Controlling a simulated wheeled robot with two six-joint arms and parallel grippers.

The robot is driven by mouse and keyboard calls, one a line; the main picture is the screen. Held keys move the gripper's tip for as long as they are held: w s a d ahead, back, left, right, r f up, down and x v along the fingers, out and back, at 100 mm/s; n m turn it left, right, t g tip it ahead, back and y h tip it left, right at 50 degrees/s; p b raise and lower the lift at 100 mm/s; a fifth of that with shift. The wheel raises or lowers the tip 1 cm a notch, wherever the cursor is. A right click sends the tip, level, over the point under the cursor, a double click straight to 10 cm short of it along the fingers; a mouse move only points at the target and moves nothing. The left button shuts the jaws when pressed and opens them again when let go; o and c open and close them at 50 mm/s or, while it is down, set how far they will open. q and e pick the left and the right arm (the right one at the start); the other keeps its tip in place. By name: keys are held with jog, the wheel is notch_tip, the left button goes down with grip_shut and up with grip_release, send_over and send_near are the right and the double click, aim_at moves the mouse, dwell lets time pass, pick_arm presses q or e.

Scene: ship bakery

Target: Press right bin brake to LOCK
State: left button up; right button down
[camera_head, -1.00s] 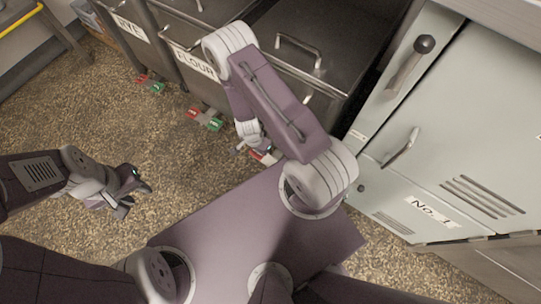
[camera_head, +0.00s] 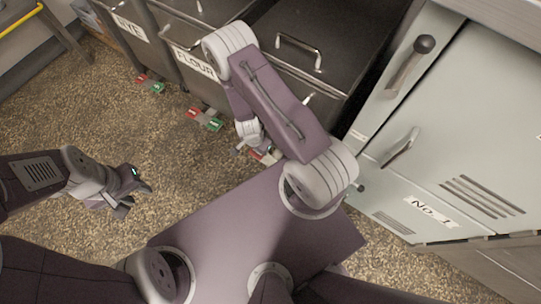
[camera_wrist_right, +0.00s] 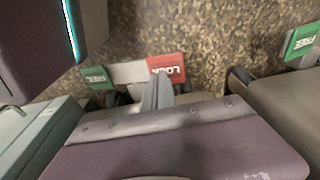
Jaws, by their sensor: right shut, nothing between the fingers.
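The right bin (camera_head: 330,85) is a dark metal bin, partly hidden behind my right arm. Its brake has a red LOCK pedal (camera_wrist_right: 168,66) and a green FREE pedal (camera_wrist_right: 96,76) in the right wrist view. My right gripper (camera_wrist_right: 157,92) is shut and empty, its fingertips overlapping the near edge of the red pedal; I cannot tell whether they touch. In the head view the right gripper (camera_head: 240,149) is low at the bin's foot, beside the partly hidden pedal. My left gripper (camera_head: 134,196) is open and empty above the floor at left.
The FLOUR bin (camera_head: 194,64) and RYE bin (camera_head: 130,28) stand to the left, each with red and green pedals (camera_head: 205,120) at its foot. A pale cabinet (camera_head: 440,150) marked No. 1 stands close on the right. Speckled floor at left is clear.

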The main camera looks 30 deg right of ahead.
jog(key=shift+f+b, duration=1.2)
jog(key=shift+f, duration=0.4)
dwell(0.9)
notch_tip(320, 180, up, 7)
jog(key=p, duration=0.7)
jog(key=shift+r, duration=0.15)
dwell(0.3)
